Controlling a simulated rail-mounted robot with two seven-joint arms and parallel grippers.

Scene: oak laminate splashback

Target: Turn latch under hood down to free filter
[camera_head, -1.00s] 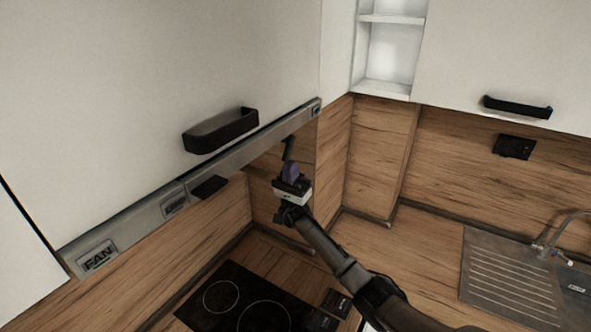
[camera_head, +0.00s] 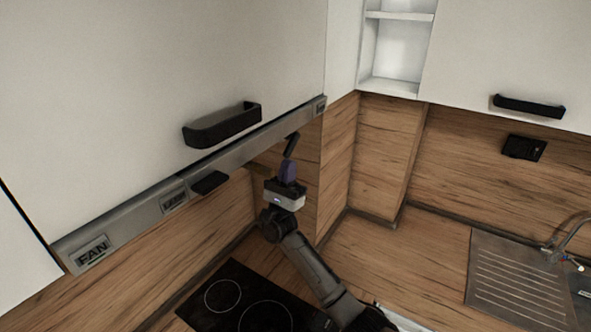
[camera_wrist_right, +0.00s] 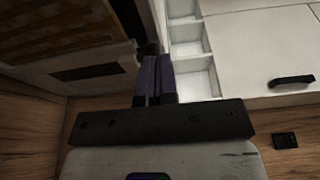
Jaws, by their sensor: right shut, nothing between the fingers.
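The hood (camera_head: 238,152) is a long grey metal strip under the white cabinet. A small dark tab (camera_head: 208,183) juts out below its front edge; I cannot tell whether this is the latch. The filter underside is hidden in the head view; a brownish ribbed panel (camera_wrist_right: 60,22), perhaps the filter, shows at upper left in the right wrist view. My right gripper (camera_head: 291,146), with purple fingers and dark tips, points up near the hood's right end. It is shut and empty; its tips (camera_wrist_right: 152,50) hide what lies behind them. My left gripper is out of view.
A cooktop (camera_head: 238,300) lies below, and a sink drainer (camera_head: 515,275) is at the right. A dark cabinet handle (camera_head: 222,125) projects just above the hood. Wood splashback (camera_head: 335,170) stands close behind my right gripper.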

